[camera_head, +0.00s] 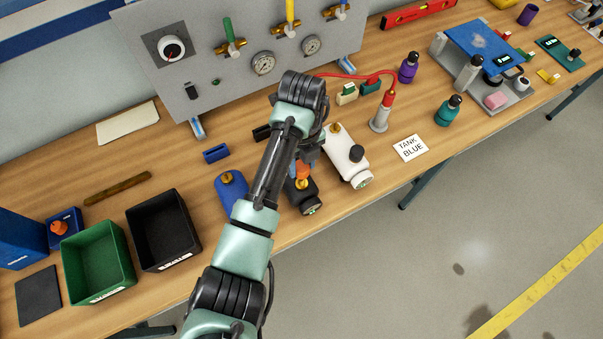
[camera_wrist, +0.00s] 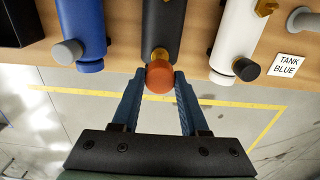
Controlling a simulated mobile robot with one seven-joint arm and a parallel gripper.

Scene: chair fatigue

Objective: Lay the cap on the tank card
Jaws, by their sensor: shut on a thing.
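My gripper (camera_wrist: 159,80) is shut on the orange cap (camera_wrist: 159,77), with one blue finger on each side of it. The cap is at the end of the black tank (camera_wrist: 163,30), by its brass valve; whether it is still seated there I cannot tell. In the head view the orange cap (camera_head: 302,168) shows below my wrist, over the black tank (camera_head: 308,199). The white tank card (camera_head: 411,148), printed "TANK BLUE", lies flat on the bench right of the white tank, with nothing on it. It also shows in the wrist view (camera_wrist: 286,66).
The blue tank (camera_head: 231,190) lies left of the black tank and the white tank (camera_head: 345,155), with its black cap, lies right. Green (camera_head: 98,262) and black (camera_head: 163,230) bins are at left.

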